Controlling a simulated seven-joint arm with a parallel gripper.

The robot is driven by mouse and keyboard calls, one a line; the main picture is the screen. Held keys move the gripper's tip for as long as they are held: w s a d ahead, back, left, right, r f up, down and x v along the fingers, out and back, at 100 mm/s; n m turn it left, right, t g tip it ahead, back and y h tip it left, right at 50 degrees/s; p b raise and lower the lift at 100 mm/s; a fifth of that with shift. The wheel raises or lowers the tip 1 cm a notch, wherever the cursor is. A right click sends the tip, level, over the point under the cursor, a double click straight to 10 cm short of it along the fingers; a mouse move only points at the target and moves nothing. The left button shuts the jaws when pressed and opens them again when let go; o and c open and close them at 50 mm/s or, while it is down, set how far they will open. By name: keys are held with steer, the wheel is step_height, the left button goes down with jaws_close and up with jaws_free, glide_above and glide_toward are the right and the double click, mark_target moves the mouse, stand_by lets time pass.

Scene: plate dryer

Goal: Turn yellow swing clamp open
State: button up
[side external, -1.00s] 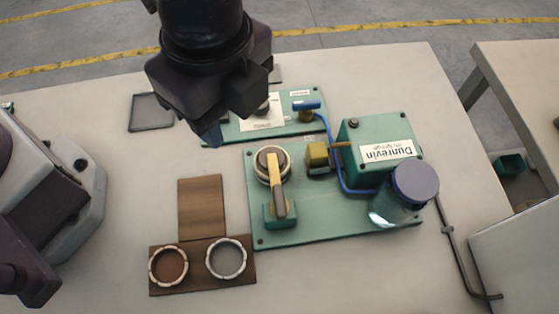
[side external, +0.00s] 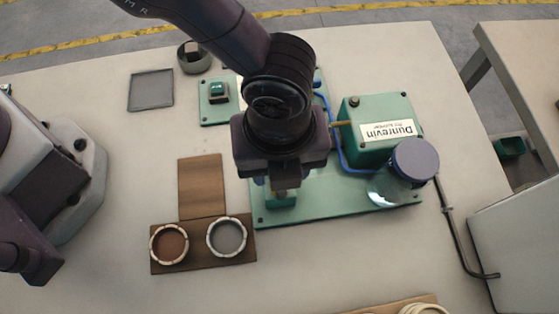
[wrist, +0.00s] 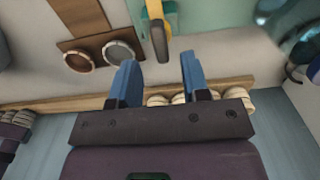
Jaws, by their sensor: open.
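The yellow swing clamp (wrist: 154,10) shows at the top of the wrist view, with its dark arm end (wrist: 160,42) pointing toward my gripper. My gripper (wrist: 156,66) is open, with its two blue fingers spread and nothing between them. The clamp's dark end lines up with the gap between the fingers, just beyond the fingertips in the picture. In the side view my wrist hides the yellow arm; only the clamp's green base (side external: 283,199) shows below it on the green plate (side external: 330,207).
A green box (side external: 378,115) labelled Dunrevin, a blue hose (side external: 343,170) and a glass jar with a purple-grey lid (side external: 414,160) stand right of my gripper. A brown wooden holder (side external: 200,265) with two rings lies left. Bare table lies in front of the plate.

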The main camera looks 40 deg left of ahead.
steer(key=shift+f, duration=2.15)
steer(key=shift+c, duration=0.4)
jaws_close()
